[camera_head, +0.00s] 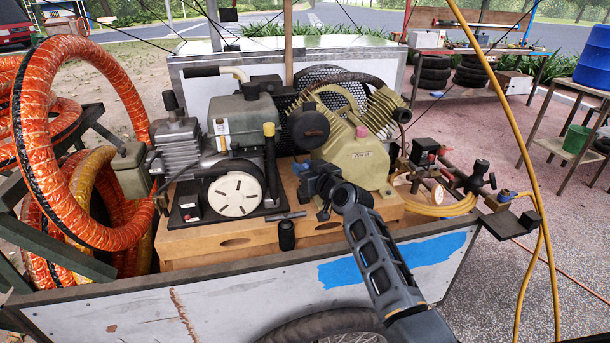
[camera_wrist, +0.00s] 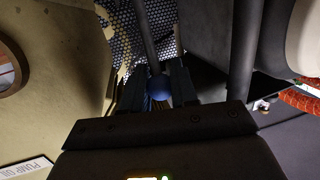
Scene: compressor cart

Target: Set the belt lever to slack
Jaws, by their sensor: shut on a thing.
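The belt lever is a dark rod with a blue ball knob (camera_wrist: 158,86) at its end in the wrist view. The rod (camera_wrist: 147,35) runs up from the knob past the perforated guard (camera_wrist: 118,22). My gripper (camera_wrist: 157,92) is shut on the knob, one dark finger on each side. In the head view my gripper (camera_head: 310,178) reaches in between the engine (camera_head: 242,112) and the olive pump (camera_head: 352,158). The lever cannot be made out there, and my gripper and wrist cover part of that gap.
A second dark rod (camera_wrist: 243,60) stands right of the lever in the wrist view. A round cream engine cover (camera_head: 235,194) and a small black cylinder (camera_head: 287,236) are left of my gripper. Valves (camera_head: 481,178) and yellow hose lie right; orange hose (camera_head: 45,150) coils far left.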

